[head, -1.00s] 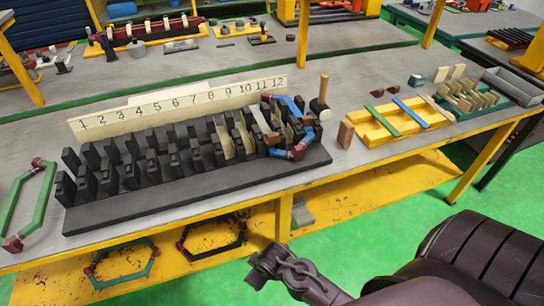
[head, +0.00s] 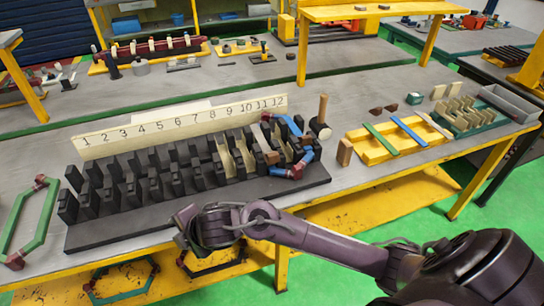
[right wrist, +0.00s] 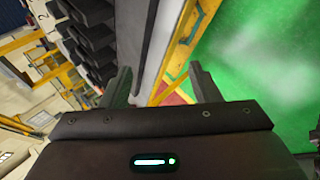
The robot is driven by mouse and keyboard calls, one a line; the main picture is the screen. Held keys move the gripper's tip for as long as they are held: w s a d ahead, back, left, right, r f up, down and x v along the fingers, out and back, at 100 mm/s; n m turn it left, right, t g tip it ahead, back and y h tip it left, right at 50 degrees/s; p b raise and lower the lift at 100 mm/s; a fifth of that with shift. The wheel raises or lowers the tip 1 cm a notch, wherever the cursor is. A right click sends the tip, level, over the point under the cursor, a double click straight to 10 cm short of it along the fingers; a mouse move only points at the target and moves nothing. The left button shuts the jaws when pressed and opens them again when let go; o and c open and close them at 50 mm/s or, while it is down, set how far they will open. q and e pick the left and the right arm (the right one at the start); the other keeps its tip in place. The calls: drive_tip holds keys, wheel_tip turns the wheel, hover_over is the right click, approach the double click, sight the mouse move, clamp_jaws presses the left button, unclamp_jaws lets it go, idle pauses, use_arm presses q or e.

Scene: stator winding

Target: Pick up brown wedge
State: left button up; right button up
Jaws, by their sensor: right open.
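A brown wooden block (head: 345,152) stands upright at the left end of the yellow tray. Two small dark brown pieces (head: 376,110) (head: 391,107) lie on the table behind that tray. I cannot tell which of these is the brown wedge. My right gripper (head: 187,226) is in front of the black slotted stator block (head: 120,228), left of all these brown pieces. In the right wrist view its two fingers (right wrist: 162,85) are apart with nothing between them. My left gripper is not in view.
The yellow tray (head: 372,154) holds green and blue strips. A mallet (head: 320,128) stands at the stator block's right end, beside blue and red coil parts (head: 292,170). A green rack (head: 483,126) and grey bin (head: 510,102) are at far right. A green hexagonal coil (head: 42,222) lies at left.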

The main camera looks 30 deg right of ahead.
drive_tip(key=w+d+n, duration=0.4)
drive_tip(key=w+n, duration=0.1)
drive_tip(key=n, duration=0.1)
drive_tip(key=n+g+h, duration=0.4)
drive_tip(key=n+h, duration=0.1)
drive_tip(key=n, duration=0.2)
approach(273, 153)
wheel_tip(273, 153, down, 2)
drive_tip(key=p+x, duration=0.1)
drive_tip(key=x, duration=0.2)
drive_tip(key=p+x, duration=0.2)
drive_tip(key=x, duration=0.1)
drive_tip(key=shift+w+d+f, duration=0.1)
drive_tip(key=shift+w+d, duration=0.05)
drive_tip(key=shift+w, duration=0.35)
drive_tip(key=shift+w+f, duration=0.2)
drive_tip(key=shift+f, duration=0.25)
drive_tip(key=c, duration=0.8)
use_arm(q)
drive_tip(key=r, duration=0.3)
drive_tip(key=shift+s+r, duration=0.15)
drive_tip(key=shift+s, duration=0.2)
use_arm(e)
drive_tip(key=shift+c, duration=0.2)
drive_tip(key=shift+r, duration=0.15)
